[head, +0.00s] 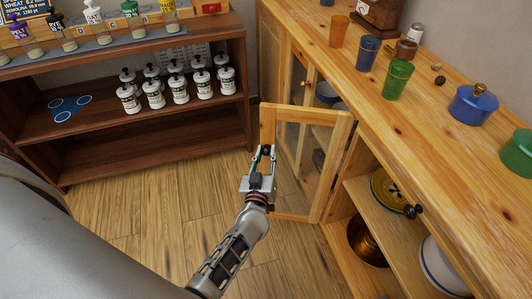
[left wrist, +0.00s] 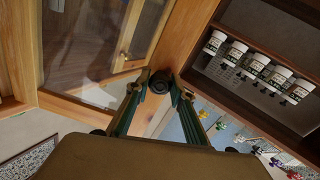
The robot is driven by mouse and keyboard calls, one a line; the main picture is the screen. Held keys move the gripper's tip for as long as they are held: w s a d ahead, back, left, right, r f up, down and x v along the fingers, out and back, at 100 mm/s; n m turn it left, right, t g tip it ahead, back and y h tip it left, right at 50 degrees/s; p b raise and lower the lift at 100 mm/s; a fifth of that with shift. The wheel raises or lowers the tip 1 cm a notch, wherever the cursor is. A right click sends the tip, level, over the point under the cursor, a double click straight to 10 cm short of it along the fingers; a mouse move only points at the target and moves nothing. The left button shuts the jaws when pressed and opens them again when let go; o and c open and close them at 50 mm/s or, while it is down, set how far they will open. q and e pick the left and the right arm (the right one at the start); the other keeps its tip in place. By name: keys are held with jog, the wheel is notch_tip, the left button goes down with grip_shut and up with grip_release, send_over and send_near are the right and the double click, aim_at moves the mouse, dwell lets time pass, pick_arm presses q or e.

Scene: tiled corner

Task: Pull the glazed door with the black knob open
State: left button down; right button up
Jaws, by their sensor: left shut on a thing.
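The glazed door (head: 328,116) has a light wooden frame and stands swung out from the cabinet, with open shelves showing to its right. Its black knob (head: 265,150) is on the frame side away from the cabinet. My left gripper (head: 263,157) is shut on this knob. In the left wrist view the round knob (left wrist: 159,82) sits between the two fingertips, and the door's glass and wooden frame (left wrist: 176,40) fill the upper left. My right gripper is not in view.
The wooden counter (head: 440,115) carries cups, a blue pot (head: 473,104) and a green pot. Dishes stand on the open cabinet shelves. The plank floor (head: 130,220) left of the door is clear.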

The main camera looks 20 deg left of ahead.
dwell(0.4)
pick_arm(q)
jog(key=c, duration=1.7)
grip_release()
jog(key=shift+v, duration=4.1)
jog(key=shift+d, duration=0.15)
